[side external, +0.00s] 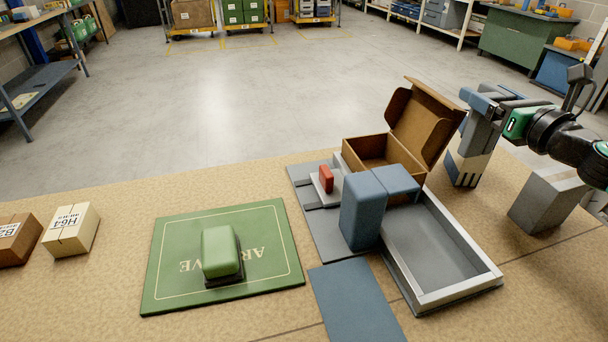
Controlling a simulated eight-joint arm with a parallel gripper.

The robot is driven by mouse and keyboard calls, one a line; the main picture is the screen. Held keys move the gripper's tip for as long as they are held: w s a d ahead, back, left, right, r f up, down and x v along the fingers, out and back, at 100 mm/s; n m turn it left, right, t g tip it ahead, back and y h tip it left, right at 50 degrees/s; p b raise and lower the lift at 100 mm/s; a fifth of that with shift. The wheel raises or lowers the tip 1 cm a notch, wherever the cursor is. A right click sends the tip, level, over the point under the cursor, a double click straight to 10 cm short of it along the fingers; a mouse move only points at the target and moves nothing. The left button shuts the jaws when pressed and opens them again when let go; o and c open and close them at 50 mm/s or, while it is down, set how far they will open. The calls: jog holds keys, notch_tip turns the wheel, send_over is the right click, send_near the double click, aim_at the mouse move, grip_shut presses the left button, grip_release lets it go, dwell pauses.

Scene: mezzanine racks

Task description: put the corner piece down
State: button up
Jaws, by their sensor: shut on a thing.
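My gripper (468,160) hangs at the right, beside the open cardboard box. It is shut on a blue-grey piece, which I take to be the corner piece. That piece is hard to separate from the fingers, and I cannot tell whether it touches the table. A slate-blue block group (362,212), tall at the front with a lower part behind right, stands left of the gripper and apart from it. It is beside the grey tray (462,288).
The cardboard box (385,158) has its lid raised. A red block (326,178) sits on grey plates. A green block (220,250) rests on a green mat (165,285). A flat blue mat (355,302) lies in front. A grey block (548,197) stands right. Cartons (70,230) are left.

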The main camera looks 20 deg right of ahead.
notch_tip(320, 180, up, 13)
jog(key=d, duration=0.3)
jog(key=s+a+n+g+y, duration=0.2)
jog(key=a+n+g+y, duration=0.85)
jog(key=a+y, duration=0.75)
jog(key=s+a+n+g+h, duration=0.1)
jog(key=s+a+n+g, duration=1)
jog(key=g, duration=0.4)
notch_tip(320, 180, down, 25)
jog(key=w+n, duration=0.1)
jog(key=shift+d+t, duration=0.15)
jog(key=shift+t, duration=0.2)
